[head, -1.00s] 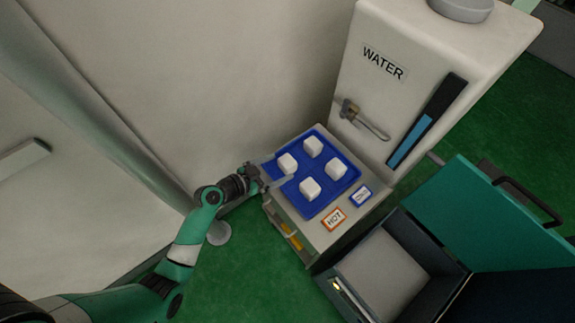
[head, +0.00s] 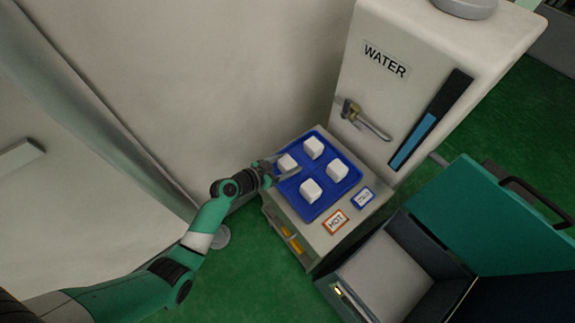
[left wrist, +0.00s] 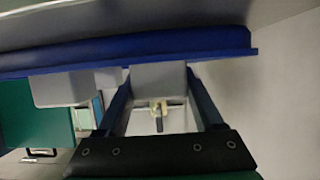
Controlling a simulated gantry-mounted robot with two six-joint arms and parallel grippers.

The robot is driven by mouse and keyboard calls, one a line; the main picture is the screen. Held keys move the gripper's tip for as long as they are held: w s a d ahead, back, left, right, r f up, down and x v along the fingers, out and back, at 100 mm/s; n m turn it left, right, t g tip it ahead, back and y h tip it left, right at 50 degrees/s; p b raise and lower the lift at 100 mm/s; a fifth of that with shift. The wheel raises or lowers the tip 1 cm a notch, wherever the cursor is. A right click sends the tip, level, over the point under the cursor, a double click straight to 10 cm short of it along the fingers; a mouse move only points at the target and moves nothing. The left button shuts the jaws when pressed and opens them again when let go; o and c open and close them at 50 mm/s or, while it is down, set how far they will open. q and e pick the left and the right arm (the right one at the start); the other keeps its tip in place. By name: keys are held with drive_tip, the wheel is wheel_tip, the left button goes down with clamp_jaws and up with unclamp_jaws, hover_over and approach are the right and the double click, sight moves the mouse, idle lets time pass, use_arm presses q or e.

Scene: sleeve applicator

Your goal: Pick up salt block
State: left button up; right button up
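Several white salt blocks sit on the blue tray (head: 317,208). The nearest to my left gripper is the left salt block (head: 287,162); others are the back block (head: 313,147), the right block (head: 337,169) and the front block (head: 311,190). My left gripper (head: 287,167) reaches over the tray's left edge with fingers apart, one on each side of the left block. In the left wrist view, which looks upside down, that block (left wrist: 158,76) shows between the spread fingertips; I cannot tell whether they touch it. My right gripper is not in view.
The tray lies on a counter with HOT (head: 335,222) and a second label (head: 362,198). A water dispenser (head: 425,70) with a tap (head: 362,120) stands behind it. An open green case (head: 480,215) is at the right. A wall rises behind the left arm.

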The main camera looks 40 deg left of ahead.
sight(288, 162)
use_arm(q)
clamp_jaws()
drive_tip(key=shift+r, duration=0.15)
drive_tip(key=shift+r, duration=0.3)
wheel_tip(288, 162, up, 3)
drive_tip(key=shift+f+p, duration=0.15)
drive_tip(key=shift+p, duration=0.9)
drive_tip(key=s+d+r+p, duration=0.7)
drive_tip(key=s+d+r, duration=0.2)
drive_tip(key=s, duration=0.1)
drive_tip(key=shift+s+r, duration=0.25)
drive_tip(key=shift+s, duration=0.1)
drive_tip(key=shift+d, duration=0.1)
